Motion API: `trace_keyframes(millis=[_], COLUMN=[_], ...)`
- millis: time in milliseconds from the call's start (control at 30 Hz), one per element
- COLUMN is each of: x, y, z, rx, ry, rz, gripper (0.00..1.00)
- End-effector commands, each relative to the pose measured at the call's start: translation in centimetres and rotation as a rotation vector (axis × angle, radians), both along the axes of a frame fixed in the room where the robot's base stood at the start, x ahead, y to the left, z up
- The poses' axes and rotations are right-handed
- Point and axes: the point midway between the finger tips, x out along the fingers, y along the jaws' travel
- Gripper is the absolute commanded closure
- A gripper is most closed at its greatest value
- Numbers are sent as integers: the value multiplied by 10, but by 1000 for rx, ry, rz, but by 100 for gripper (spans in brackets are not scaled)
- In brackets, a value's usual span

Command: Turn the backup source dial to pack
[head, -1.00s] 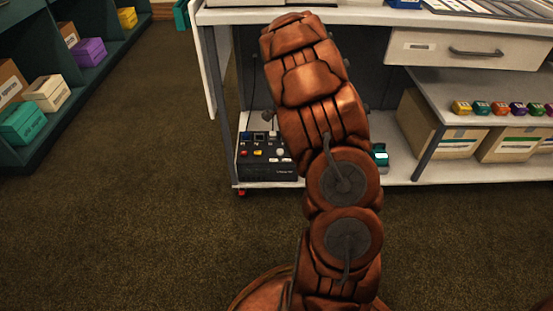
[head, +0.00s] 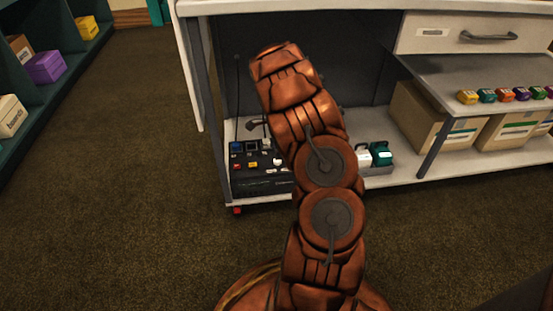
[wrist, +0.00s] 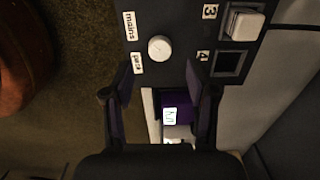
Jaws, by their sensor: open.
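The backup source dial (wrist: 159,48) is a round white knob on a dark control panel in the wrist view. The labels "mains" (wrist: 131,26) and "pack" (wrist: 138,63) stand to its left. I cannot tell which one the knob points to. My gripper (wrist: 160,74) is open and empty, its fingertips at the panel's edge, just below the dial in the picture; the dial is not between them. In the head view the panel (head: 262,187) sits on the bench's low shelf, partly hidden by my arm, which also hides most of my gripper.
Beside the dial are a white square button (wrist: 242,22) marked 3 and a dark square marked 4 (wrist: 229,62). A purple block (wrist: 173,103) shows beyond the fingers. White and teal items (head: 381,154) stand right of my arm. Cardboard boxes (head: 434,125) sit farther right.

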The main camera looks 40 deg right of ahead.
Motion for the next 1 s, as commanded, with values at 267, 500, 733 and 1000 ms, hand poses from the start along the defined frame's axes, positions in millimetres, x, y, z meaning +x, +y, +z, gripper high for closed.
trace_keyframes(millis=[267, 500, 733, 1000], x=[0, -1, -1, -1], y=[-1, -2, -2, -2], z=[-43, -51, -50, -50], rx=[-1, -3, -2, -1], ry=[0, 0, -1, 0], rz=[-1, -2, -2, -3], gripper=[42, 42, 52, 80])
